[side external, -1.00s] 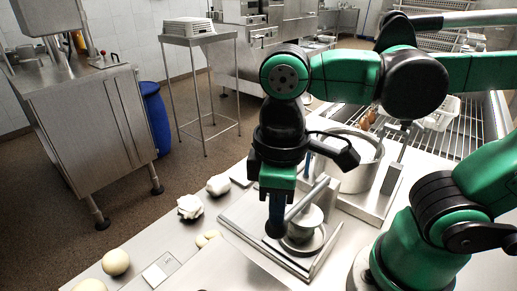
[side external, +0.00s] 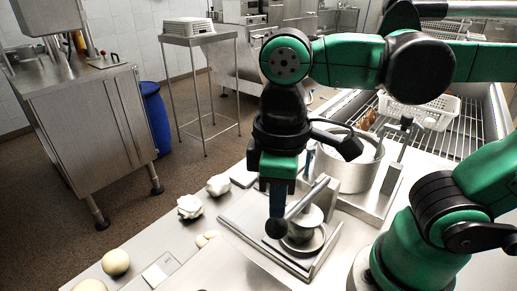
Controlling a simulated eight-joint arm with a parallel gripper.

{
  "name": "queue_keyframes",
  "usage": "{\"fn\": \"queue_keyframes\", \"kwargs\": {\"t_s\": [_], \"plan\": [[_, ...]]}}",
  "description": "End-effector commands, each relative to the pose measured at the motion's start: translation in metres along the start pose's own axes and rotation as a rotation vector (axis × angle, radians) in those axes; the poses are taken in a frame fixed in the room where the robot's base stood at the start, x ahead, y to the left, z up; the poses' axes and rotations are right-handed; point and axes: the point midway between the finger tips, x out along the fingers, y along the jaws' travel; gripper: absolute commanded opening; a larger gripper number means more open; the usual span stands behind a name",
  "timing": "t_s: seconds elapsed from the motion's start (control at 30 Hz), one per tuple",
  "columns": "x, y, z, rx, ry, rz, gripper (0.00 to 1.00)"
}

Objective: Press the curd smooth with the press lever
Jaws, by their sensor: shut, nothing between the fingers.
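My gripper (side external: 277,205) points down with its fingers shut, at the dark knob end of the press lever (side external: 308,198). The fingertips overlap the knob in this view, and I cannot tell whether they touch it. The lever is a grey bar that slopes up to the right from the knob. Below it a round metal press plate (side external: 306,217) sits over a shallow round dish (side external: 304,243) on the metal press base (side external: 263,243). The curd cannot be made out under the plate.
A large steel pot (side external: 350,172) stands behind the press on the right. White crumpled lumps (side external: 190,206) and pale round balls (side external: 116,262) lie along the left table edge. A white perforated basket (side external: 420,110) rests on the rack at the back right.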

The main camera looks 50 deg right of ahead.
Motion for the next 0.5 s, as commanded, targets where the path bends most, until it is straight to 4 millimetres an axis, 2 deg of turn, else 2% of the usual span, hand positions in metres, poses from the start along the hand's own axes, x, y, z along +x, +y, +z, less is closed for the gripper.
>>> {"fn": "queue_keyframes", "kwargs": {"t_s": [0.5], "plan": [[0.016, 0.0, 0.0, 0.0, 0.0, 0.0, 0.0]]}}
